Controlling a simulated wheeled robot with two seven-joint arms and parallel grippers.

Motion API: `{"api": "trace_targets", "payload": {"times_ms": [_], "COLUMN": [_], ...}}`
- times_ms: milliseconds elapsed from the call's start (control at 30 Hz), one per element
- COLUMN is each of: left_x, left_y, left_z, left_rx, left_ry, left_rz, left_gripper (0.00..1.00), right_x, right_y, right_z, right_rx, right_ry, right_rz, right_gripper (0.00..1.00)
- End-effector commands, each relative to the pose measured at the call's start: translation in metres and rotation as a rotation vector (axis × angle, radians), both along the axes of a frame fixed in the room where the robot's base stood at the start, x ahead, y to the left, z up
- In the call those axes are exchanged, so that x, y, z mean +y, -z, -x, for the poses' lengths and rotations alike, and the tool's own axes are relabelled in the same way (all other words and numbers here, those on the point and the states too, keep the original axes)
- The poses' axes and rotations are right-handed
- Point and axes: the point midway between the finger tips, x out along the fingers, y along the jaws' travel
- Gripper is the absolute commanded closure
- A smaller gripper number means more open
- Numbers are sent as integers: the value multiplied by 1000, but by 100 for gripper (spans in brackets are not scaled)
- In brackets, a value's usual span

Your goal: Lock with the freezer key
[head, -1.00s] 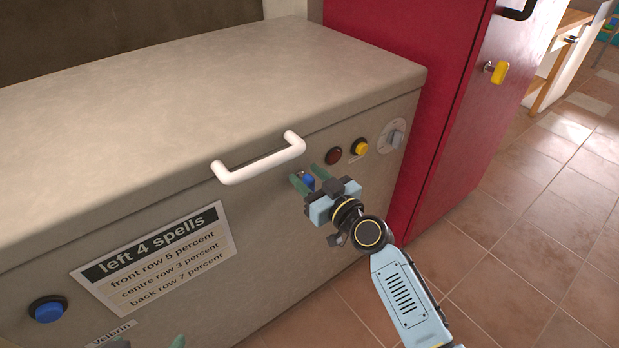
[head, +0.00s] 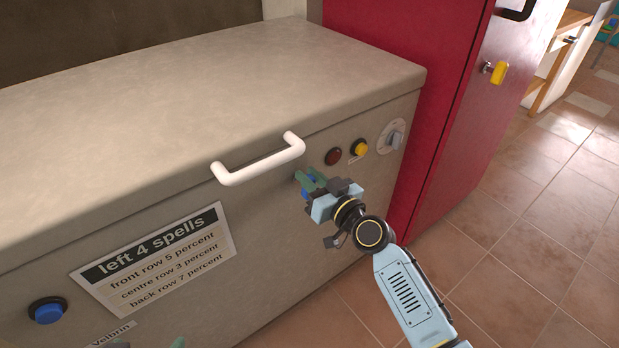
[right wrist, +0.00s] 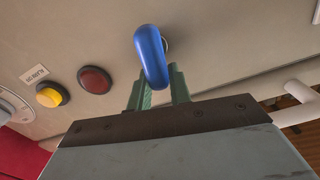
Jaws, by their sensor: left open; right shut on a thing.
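A blue key (head: 306,193) sits at the front panel of the beige chest freezer (head: 190,105), below the right end of the white handle. My right gripper (head: 311,182) is shut on the key, its green fingers partly hiding it. In the right wrist view the blue key head (right wrist: 152,57) stands out from the panel at the green fingertips (right wrist: 158,90); the keyhole is mostly hidden behind it. My left gripper (head: 150,344) is open at the bottom edge of the head view, only its fingertips showing, below the label area.
The white lid handle (head: 258,164) is close above my right gripper. A red lamp (head: 333,156), a yellow button (head: 359,148) and a dial (head: 391,137) lie to the right. A red cabinet (head: 425,110) with a yellow key (head: 499,72) stands beside the freezer. Tiled floor is clear at right.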

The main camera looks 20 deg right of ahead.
Motion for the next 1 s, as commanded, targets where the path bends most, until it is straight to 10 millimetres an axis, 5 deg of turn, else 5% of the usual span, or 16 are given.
{"api": "trace_targets", "payload": {"times_ms": [1000], "left_x": [-11], "left_y": [-14], "left_z": [-18], "left_rx": [-138], "left_ry": [17], "left_rz": [38], "left_gripper": [15], "right_x": [-19], "right_y": [16], "right_z": [-7], "right_rx": [327], "right_ry": [1], "right_rz": [-898], "right_gripper": [100]}}
